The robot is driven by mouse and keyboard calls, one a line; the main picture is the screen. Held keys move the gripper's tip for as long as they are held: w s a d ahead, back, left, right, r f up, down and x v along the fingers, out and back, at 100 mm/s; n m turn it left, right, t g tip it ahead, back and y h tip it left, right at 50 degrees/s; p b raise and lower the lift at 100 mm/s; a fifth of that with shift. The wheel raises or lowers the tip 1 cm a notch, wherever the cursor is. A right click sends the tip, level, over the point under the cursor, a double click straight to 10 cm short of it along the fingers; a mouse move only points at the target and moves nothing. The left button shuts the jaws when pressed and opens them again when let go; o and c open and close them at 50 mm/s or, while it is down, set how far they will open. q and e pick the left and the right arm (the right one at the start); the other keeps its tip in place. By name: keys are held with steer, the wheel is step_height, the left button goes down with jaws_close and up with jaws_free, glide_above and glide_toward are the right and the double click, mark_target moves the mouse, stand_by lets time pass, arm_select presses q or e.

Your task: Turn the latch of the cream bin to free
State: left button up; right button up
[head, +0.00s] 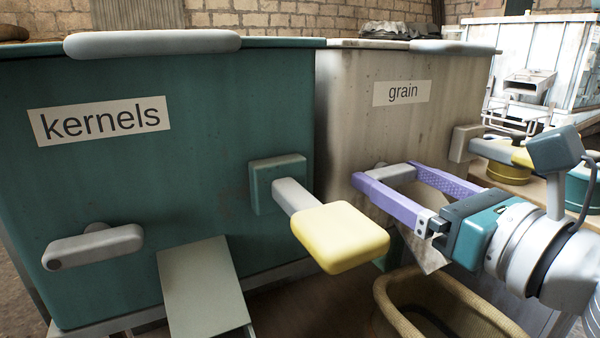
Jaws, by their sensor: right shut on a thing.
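The cream bin (345,110), labelled "grain", stands right of centre. Its grey latch (397,173) is on the front face, below the label, and its bar lies roughly level. My right gripper (389,174) comes in from the right with its two purple fingers on either side of the latch bar. It is shut on the latch, and the near finger hides part of the bar. My left gripper is not in view.
A teal bin (205,130), labelled "kernels", adjoins on the left with its own grey latch (93,246) and a yellow-padded lever (340,236) sticking out. The cream bin's lever (495,151) is behind my right gripper. A woven basket (385,300) stands below.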

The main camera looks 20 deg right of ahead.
steer(key=shift+r, duration=0.1)
steer(key=m+p, duration=0.2)
steer(key=m, duration=0.1)
steer(key=m+p, duration=0.2)
steer(key=m, duration=0.3)
steer(key=shift+m, duration=0.3)
steer(key=m+p, duration=0.2)
steer(key=m, duration=0.3)
steer(key=shift+m+p, duration=0.85)
steer(key=shift+m, duration=1.25)
steer(key=o, duration=1.1)
